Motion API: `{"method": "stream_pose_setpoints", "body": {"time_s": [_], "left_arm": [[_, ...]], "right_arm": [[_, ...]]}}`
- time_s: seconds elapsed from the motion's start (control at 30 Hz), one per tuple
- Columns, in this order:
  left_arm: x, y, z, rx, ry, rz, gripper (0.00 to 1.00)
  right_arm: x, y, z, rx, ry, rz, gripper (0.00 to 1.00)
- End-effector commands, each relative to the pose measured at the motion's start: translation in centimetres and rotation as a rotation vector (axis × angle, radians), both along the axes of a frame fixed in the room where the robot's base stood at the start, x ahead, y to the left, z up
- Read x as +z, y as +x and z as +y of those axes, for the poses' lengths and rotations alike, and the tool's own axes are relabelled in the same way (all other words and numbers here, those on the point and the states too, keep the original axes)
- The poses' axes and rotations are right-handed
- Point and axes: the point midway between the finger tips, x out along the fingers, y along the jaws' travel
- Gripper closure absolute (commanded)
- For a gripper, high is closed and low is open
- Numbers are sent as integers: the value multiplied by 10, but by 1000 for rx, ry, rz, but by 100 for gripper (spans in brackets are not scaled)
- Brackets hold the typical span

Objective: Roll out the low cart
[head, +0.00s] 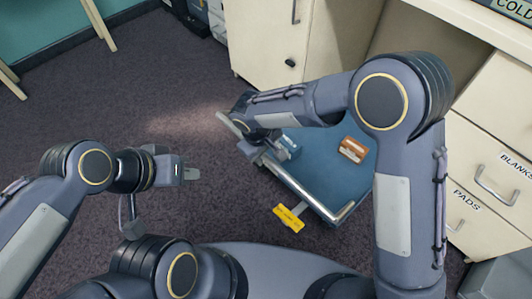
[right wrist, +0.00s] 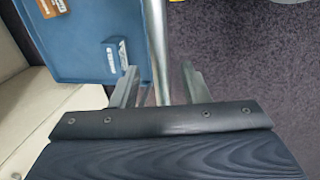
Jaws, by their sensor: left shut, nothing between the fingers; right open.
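The low cart has a blue deck (head: 335,177) with a metal bar (head: 300,187) along its near left edge, and sits by the cabinets. My right gripper (head: 262,152) is at this bar. In the right wrist view, my right gripper (right wrist: 158,78) is open with the metal bar (right wrist: 155,45) running between its fingers; the blue deck (right wrist: 88,65) lies to the left. My left gripper (head: 190,174) is shut and empty above the floor, left of the cart. My right arm hides part of the deck.
An orange-brown box (head: 352,149) and a small blue-grey box (head: 290,146) are on the deck. A yellow piece (head: 289,217) with markings is at the cart's near edge. Cream cabinets (head: 263,45) and drawers (head: 490,165) flank the cart. Carpet (head: 165,110) to the left is clear.

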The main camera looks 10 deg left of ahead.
Motion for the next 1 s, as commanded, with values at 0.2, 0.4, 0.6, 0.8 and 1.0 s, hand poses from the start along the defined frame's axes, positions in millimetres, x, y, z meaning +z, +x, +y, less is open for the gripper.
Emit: {"method": "stream_pose_setpoints", "body": {"time_s": [0.2,0.4,0.6,0.8,1.0], "left_arm": [[13,0,0,0,0,0,100],[16,0,0,0,0,0,100],[16,0,0,0,0,0,100],[16,0,0,0,0,0,100],[16,0,0,0,0,0,100]], "right_arm": [[41,-6,5,2,2,-2,59],[55,-9,7,1,1,0,59],[55,-9,7,1,1,0,59],[55,-9,7,1,0,1,59],[59,-8,2,-10,8,0,59]]}}
